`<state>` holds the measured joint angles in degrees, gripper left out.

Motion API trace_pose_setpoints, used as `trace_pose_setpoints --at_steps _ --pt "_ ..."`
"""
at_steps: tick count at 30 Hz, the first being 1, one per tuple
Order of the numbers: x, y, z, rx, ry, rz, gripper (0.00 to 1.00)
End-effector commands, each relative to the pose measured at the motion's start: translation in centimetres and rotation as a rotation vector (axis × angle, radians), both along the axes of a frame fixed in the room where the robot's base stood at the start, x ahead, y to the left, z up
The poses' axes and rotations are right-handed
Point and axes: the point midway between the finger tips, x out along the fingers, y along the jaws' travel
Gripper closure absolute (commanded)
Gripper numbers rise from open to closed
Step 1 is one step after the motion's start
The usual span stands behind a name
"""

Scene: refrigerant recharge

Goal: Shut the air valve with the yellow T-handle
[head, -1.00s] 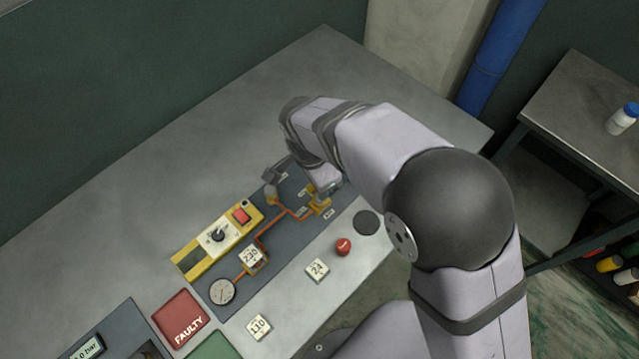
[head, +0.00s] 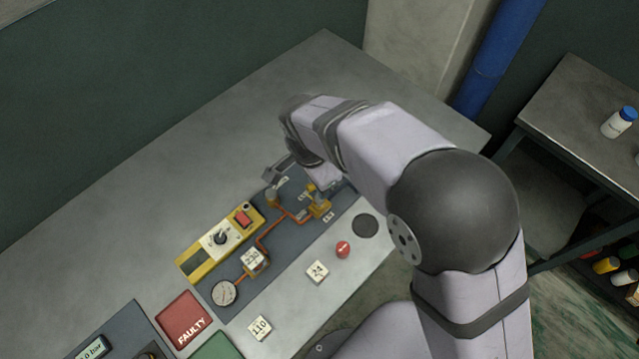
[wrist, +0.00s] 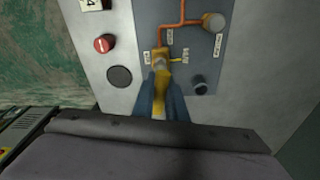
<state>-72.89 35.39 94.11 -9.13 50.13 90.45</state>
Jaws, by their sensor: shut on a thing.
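The air valve (head: 319,205) is a small yellow fitting at the right end of the orange pipe run on the dark panel. In the wrist view its body (wrist: 160,58) sits just beyond my fingertips, with a small yellow tab pointing right. My gripper (wrist: 161,100) is shut on the yellow T-handle (wrist: 161,104), which lies between its two blue fingers. In the head view my wrist hangs over the valve and hides most of the fingers and part of the handle.
A yellow box with a dial and red switch (head: 241,217), a round gauge (head: 224,292), a "230" block (head: 254,261) and a capped post (wrist: 213,21) are on the panel. A red button (head: 343,250) and a "24" block (head: 317,272) lie in front. The table behind is clear.

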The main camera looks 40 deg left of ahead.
Motion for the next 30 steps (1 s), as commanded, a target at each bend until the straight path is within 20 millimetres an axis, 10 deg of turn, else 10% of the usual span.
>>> trace_pose_setpoints --at_steps 30 --pt "0.2 0.4 2.3 -0.001 0.002 0.035 1.00"
